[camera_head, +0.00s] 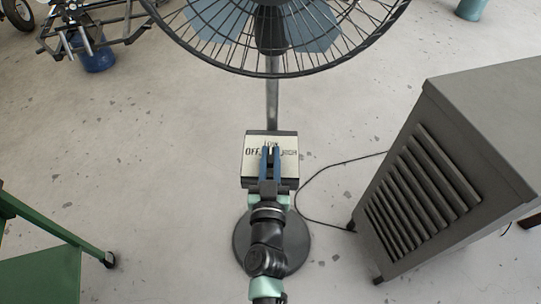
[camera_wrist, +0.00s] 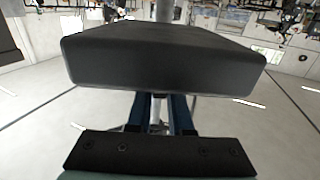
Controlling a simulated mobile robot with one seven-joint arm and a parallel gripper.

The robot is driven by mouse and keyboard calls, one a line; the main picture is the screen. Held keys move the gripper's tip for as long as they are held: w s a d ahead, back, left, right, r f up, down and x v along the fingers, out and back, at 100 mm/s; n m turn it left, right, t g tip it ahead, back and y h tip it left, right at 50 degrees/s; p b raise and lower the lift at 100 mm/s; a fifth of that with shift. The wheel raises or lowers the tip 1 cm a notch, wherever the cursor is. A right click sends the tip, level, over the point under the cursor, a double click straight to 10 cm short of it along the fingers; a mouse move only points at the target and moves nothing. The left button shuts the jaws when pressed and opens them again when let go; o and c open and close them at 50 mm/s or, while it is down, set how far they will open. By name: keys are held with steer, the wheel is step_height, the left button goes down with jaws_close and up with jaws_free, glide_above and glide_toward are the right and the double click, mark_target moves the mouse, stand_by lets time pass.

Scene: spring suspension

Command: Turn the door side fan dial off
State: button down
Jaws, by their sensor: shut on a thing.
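The fan (camera_head: 275,72) stands on a pole with a round dark base (camera_head: 297,240). Its control box (camera_head: 252,178) has a pale face marked OFF at left, LOW at top and HIGH at right. My gripper (camera_head: 270,152) is at the middle of this face, its two blue fingers closed on the dial with a narrow gap between them. The fingers hide most of the dial, so I cannot tell which mark it points to. In the wrist view the box's dark side (camera_wrist: 160,58) covers the fingertips, and the blue fingers (camera_wrist: 161,112) show below it.
A grey slatted cabinet (camera_head: 425,190) stands at the right, and a cable runs on the floor between it and the fan. A green metal frame (camera_head: 45,232) is at the lower left. A blue container (camera_head: 97,58) is at the upper left. The floor left of the fan is clear.

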steer(key=shift+d+f+b, duration=0.1)
steer(key=shift+f+b, duration=0.1)
steer(key=shift+b, duration=0.65)
steer(key=shift+f+n+y+b, duration=0.15)
steer(key=shift+n+y+b, duration=0.35)
steer(key=shift+b, duration=0.5)
steer(key=y+b, duration=0.1)
steer(key=b, duration=0.3)
steer(key=shift+f+n+y, duration=0.1)
steer(key=shift+n+y, duration=0.3)
steer(key=n+g+y+b, duration=0.1)
steer(key=y+b, duration=0.3)
steer(key=b, duration=0.5)
steer(key=shift+n, duration=0.8)
steer(key=n+g+y+b, duration=0.1)
steer(key=y+b, duration=0.1)
steer(key=b, duration=0.1)
steer(key=n+g+y+b, duration=0.1)
steer(key=n+y+b, duration=0.1)
steer(key=b, duration=0.1)
steer(key=shift+w+d+r, duration=0.1)
steer(key=shift+d+r, duration=0.1)
steer(key=n+g+y+b, duration=0.2)
steer(key=g+y, duration=0.1)
steer(key=n+g+y+b, duration=0.1)
steer(key=n+g+b, duration=0.1)
steer(key=shift+r+y, duration=0.25)
steer(key=shift+y, duration=0.15)
steer(key=shift+a+n, duration=0.1)
steer(key=shift+n, duration=0.2)
